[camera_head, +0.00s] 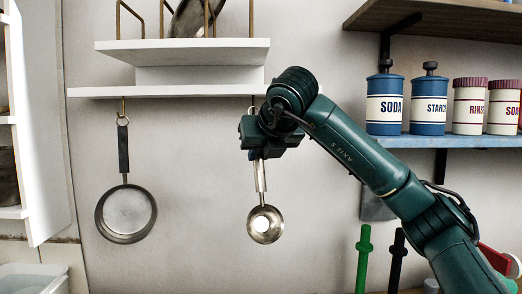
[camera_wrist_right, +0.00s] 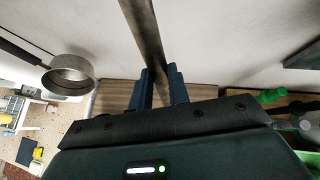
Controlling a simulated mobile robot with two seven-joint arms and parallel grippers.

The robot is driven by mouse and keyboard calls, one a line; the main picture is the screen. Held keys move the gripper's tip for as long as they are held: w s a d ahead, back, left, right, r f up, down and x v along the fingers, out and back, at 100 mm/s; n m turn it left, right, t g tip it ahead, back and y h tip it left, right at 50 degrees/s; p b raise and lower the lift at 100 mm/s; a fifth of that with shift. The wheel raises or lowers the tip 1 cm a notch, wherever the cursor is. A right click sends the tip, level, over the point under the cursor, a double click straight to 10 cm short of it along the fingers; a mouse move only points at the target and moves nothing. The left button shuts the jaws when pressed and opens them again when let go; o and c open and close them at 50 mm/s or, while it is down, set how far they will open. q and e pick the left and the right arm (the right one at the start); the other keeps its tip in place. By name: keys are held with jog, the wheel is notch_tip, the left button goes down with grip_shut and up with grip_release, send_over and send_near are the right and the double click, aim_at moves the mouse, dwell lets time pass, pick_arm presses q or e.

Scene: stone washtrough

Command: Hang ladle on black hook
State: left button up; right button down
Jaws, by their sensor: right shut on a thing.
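The ladle is steel, with a round bowl (camera_head: 265,223) hanging low and a pale handle (camera_head: 260,175) rising upright into my right gripper (camera_head: 262,143). In the right wrist view the handle (camera_wrist_right: 143,32) runs between the two blue fingers of the gripper (camera_wrist_right: 160,78), which is shut on it. A small hook (camera_head: 252,107) shows under the white shelf, just above and left of my wrist. Its colour is unclear. My arm hides the handle's top end, so I cannot tell whether it touches the hook. My left gripper is out of view.
A pan (camera_head: 126,213) hangs from a brass-coloured hook (camera_head: 122,105) at left and shows in the wrist view (camera_wrist_right: 70,75). The white shelf (camera_head: 180,91) is close above my gripper. Blue shelf (camera_head: 475,141) with several canisters stands at right. The wall between pan and ladle is clear.

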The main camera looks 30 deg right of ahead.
jog(key=shift+w+d, duration=0.3)
jog(key=shift+w, duration=0.15)
jog(key=shift+w+d+f+b, duration=0.3)
jog(key=shift+w+f, duration=0.15)
jog(key=shift+f, duration=0.2)
jog(key=c, duration=0.7)
grip_release()
jog(key=shift+o, duration=0.2)
jog(key=shift+s, duration=0.1)
dwell(0.4)
jog(key=v, duration=0.7)
jog(key=shift+p, duration=0.35)
